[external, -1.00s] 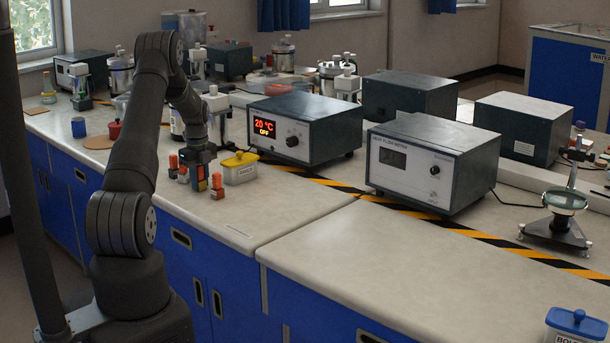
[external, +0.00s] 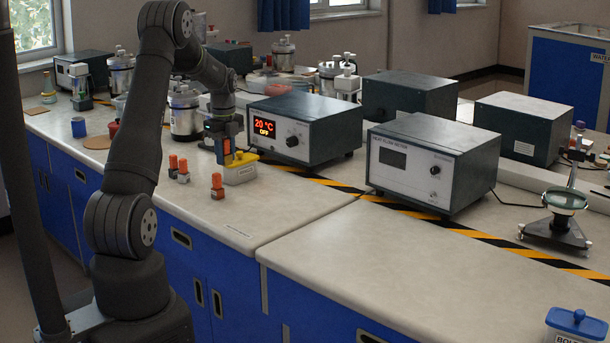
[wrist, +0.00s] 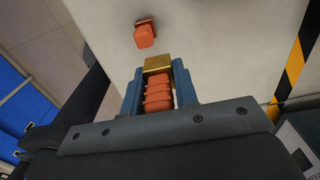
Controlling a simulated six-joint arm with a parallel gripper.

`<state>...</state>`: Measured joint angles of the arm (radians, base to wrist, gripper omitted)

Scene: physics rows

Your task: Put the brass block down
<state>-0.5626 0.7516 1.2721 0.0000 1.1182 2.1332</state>
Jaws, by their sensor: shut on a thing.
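My gripper (external: 223,138) is shut on the brass block and holds it up over the bench, in front of the yellow-lidded box. In the wrist view, the blue fingers of my gripper (wrist: 158,80) close on both sides of the brass block (wrist: 157,64), which has a ribbed orange handle lying between the fingers. In the external view only a small part of the brass block (external: 228,158) shows under the fingers. I cannot tell exactly how high it is above the bench.
Several orange-handled blocks stand on the bench, one (external: 217,186) in front and others (external: 183,170) to the left. The yellow-lidded box (external: 240,172) is very close to my gripper. The temperature unit (external: 300,130) stands to the right. The bench front (external: 270,215) is clear.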

